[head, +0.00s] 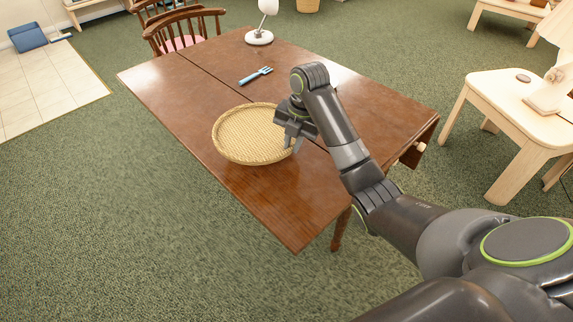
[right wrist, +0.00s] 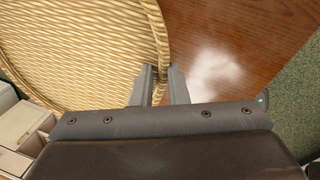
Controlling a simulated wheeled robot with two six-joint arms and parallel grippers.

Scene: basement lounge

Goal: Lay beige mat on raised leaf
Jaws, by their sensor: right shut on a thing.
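The beige mat (head: 240,140) is a round woven piece with a raised rim. It shows over the near left part of the brown wooden table, mostly on the left side of a long seam. That left part is the raised leaf (head: 250,205), level with the table top. I cannot tell whether the mat touches the wood or hangs just above it. My right gripper (head: 291,142) is shut on the mat's right rim. In the right wrist view the rim of the mat (right wrist: 80,45) runs between the two fingers (right wrist: 161,85). My left gripper is not in view.
A white lamp (head: 259,37) stands at the far end, near wooden chairs (head: 185,30). On the right, another leaf (head: 420,140) hangs down, and a pale side table (head: 510,95) stands apart.

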